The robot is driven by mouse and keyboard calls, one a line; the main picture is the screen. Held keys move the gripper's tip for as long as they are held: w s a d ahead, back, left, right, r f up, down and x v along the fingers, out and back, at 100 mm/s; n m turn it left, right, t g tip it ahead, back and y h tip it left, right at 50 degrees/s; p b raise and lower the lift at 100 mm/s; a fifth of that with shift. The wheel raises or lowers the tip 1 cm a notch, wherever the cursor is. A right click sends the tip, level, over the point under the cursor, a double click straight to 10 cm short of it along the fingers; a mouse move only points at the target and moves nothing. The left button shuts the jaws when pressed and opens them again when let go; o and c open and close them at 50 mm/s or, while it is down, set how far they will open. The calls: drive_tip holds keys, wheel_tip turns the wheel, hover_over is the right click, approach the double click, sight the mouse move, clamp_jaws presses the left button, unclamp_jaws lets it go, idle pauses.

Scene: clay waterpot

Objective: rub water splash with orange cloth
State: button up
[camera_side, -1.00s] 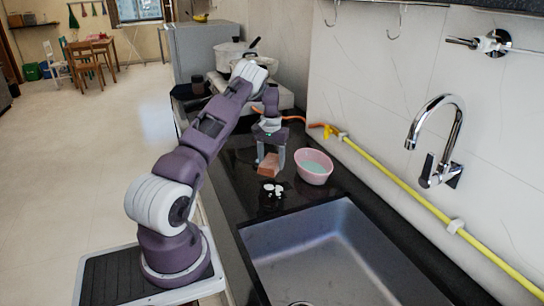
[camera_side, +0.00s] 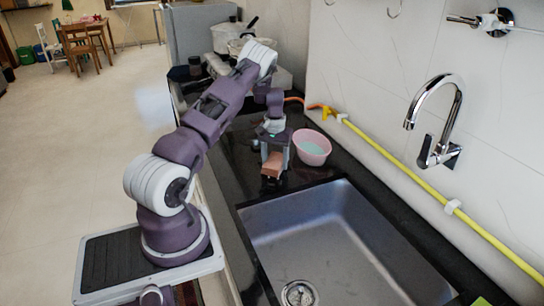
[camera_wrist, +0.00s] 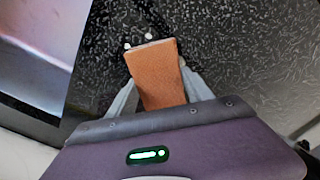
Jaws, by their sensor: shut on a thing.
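The orange cloth (camera_side: 273,164), a block-like piece, is held between the fingers of my gripper (camera_side: 274,160) at the black counter just behind the sink. In the wrist view the cloth (camera_wrist: 158,75) sticks out ahead of my gripper (camera_wrist: 155,95), whose fingers are shut on it from both sides. Small white spots of the water splash (camera_wrist: 148,36) show right at the far end of the cloth, with another just to its left. The rest of the splash is hidden or gone. I cannot tell whether the cloth presses on the counter.
A pink bowl (camera_side: 318,158) with pale liquid stands close right of my gripper. The steel sink (camera_side: 290,240) lies in front. A yellow hose (camera_side: 400,172) runs along the wall under the tap (camera_side: 440,120). Pots (camera_side: 226,38) stand at the back.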

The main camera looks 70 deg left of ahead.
sight(283, 178)
drive_tip(key=shift+d, duration=3.5)
drive_tip(key=shift+a, duration=5.85)
drive_tip(key=shift+d, duration=5.7)
drive_tip(key=shift+a, duration=5.55)
drive_tip(key=shift+a+r, duration=0.15)
wheel_tip(283, 178, up, 8)
